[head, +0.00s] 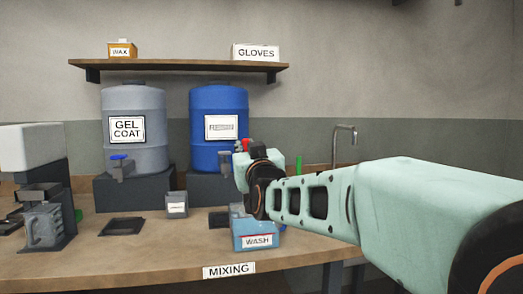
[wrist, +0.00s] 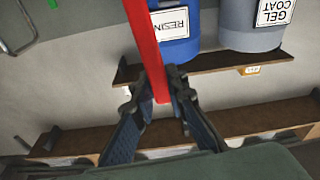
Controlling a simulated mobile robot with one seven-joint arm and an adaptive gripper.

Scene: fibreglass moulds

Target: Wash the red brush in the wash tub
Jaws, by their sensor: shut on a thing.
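The red brush (wrist: 148,45) shows in the wrist view as a long flat red bar, running from between the fingers to the top edge. Its bristles are not in sight. My gripper (wrist: 160,90) is shut on it. In the head view my gripper (head: 243,165) is above the blue wash tub (head: 254,229), in front of the resin drum, and the wrist hides most of the fingers. A small red patch shows there, but I cannot tell whether it is the brush. The tub has a WASH label, and my arm covers part of its top.
The blue resin drum (head: 204,105) and grey gel coat drum (head: 150,100) stand on dark blocks at the back of the bench (head: 150,260). A small grey labelled cup (head: 176,204) and a dark tray (head: 122,227) lie left of the tub. A tap (head: 345,132) rises behind my arm.

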